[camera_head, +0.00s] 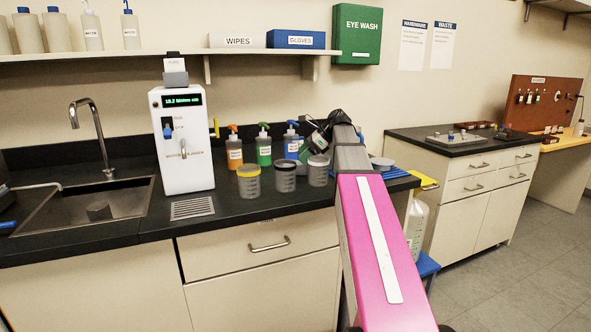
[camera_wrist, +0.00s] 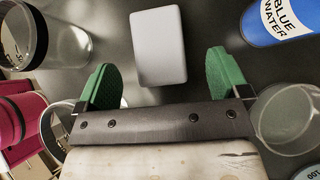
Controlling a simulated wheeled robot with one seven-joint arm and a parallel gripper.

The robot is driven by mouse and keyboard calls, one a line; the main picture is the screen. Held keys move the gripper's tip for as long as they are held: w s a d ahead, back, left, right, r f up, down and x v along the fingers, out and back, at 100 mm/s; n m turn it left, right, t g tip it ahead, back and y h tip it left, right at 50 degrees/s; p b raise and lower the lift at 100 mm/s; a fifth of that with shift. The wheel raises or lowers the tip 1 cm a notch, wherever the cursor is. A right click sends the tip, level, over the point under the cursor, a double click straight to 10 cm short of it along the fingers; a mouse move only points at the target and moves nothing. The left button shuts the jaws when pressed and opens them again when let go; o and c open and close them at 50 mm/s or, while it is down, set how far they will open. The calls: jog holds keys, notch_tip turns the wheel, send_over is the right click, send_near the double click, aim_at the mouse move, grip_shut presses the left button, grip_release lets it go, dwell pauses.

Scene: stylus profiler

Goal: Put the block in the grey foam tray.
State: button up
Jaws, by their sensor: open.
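A pale grey rectangular block (camera_wrist: 158,45) lies on the dark counter in the wrist view, just beyond and between my fingers. My gripper (camera_wrist: 161,78) is open, with one green finger on each side of the block's near end and a gap to each. I cannot tell the height of the fingers above the counter. In the head view my arm hides the block, and part of my green gripper (camera_head: 311,153) shows beside the arm. A flat grey tray (camera_head: 440,141) with small items on it sits on the separate right-hand counter; it may be the foam tray.
Clear cups (camera_head: 285,178) and orange, green and blue bottles (camera_head: 264,148) stand left of my arm. In the wrist view a blue-water bottle (camera_wrist: 280,20) is at upper right and a clear cup (camera_wrist: 288,118) beside the right finger. A gap separates the two counters.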

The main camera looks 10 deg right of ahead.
aim_at(297, 162)
jog(key=shift+x, duration=2.75)
jog(key=shift+s+d+f, duration=0.1)
jog(key=shift+s, duration=0.1)
jog(key=shift+c, duration=0.3)
jog(key=c, duration=1)
